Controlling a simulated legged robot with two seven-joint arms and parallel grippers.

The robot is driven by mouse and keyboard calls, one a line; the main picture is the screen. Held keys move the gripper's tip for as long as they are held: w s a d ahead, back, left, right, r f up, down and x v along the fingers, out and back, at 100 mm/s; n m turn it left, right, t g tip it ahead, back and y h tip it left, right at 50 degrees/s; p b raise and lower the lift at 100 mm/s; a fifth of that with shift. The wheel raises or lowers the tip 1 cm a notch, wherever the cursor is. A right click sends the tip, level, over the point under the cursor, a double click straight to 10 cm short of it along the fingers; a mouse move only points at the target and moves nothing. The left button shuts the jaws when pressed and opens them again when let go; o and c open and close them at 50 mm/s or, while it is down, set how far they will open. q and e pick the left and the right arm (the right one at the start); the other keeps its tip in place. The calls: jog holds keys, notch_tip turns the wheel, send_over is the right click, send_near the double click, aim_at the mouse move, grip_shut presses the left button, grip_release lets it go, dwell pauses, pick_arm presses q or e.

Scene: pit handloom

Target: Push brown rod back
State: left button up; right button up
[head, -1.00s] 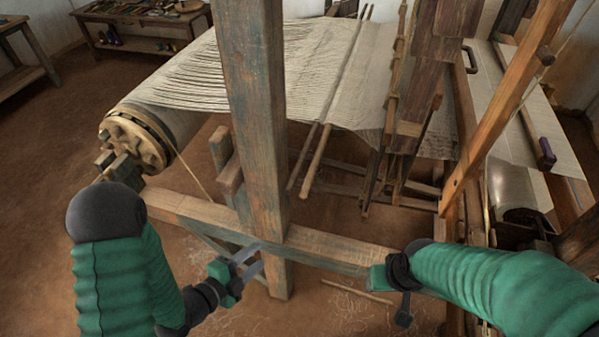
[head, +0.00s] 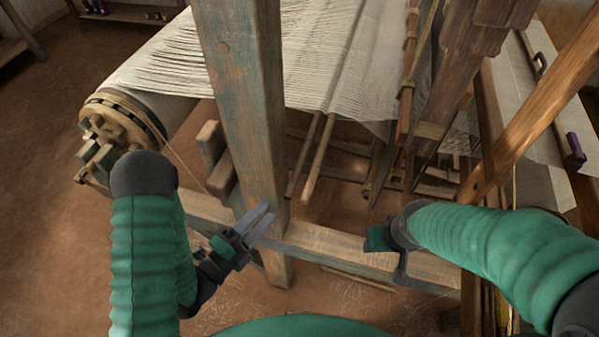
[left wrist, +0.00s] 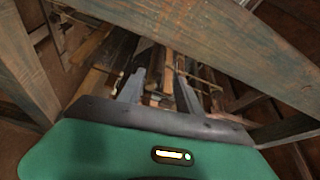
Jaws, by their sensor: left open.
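Two thin rods stick out toward me from under the edge of the pale warp sheet (head: 325,55). One is a darker brown rod (head: 304,156), and beside it on the right is a lighter brown rod (head: 319,160). My left gripper (head: 265,216) is open and empty, in front of the thick wooden post and to the left of and below the rod ends. Its two fingers, spread apart, also show in the left wrist view (left wrist: 159,90). My right gripper (head: 380,240) is by the horizontal beam, right of the rods; its jaws cannot be made out.
The thick upright post (head: 243,100) stands left of the rods, close to my left gripper. A horizontal beam (head: 325,243) crosses below the rod ends. The warp roller with its toothed wheel (head: 112,128) is at left. Hanging wooden parts (head: 410,110) crowd the right.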

aim_at(298, 176)
pick_arm(q)
jog(key=b+x, duration=0.3)
jog(key=f+b+x, duration=0.1)
jog(key=b+x, duration=0.5)
jog(key=shift+w+d+f, duration=0.2)
jog(key=shift+w+f, duration=0.15)
jog(key=shift+w, duration=0.05)
jog(key=shift+w+d+r+p, duration=0.65)
jog(key=shift+r+p, duration=0.2)
jog(key=shift+p, duration=0.3)
jog(key=shift+x, duration=1.1)
jog(key=shift+w+d+f, duration=0.15)
jog(key=shift+w+d, duration=0.1)
jog(key=shift+w, duration=0.15)
grip_shut()
jog(key=shift+s+f, duration=0.1)
jog(key=shift+f, duration=0.1)
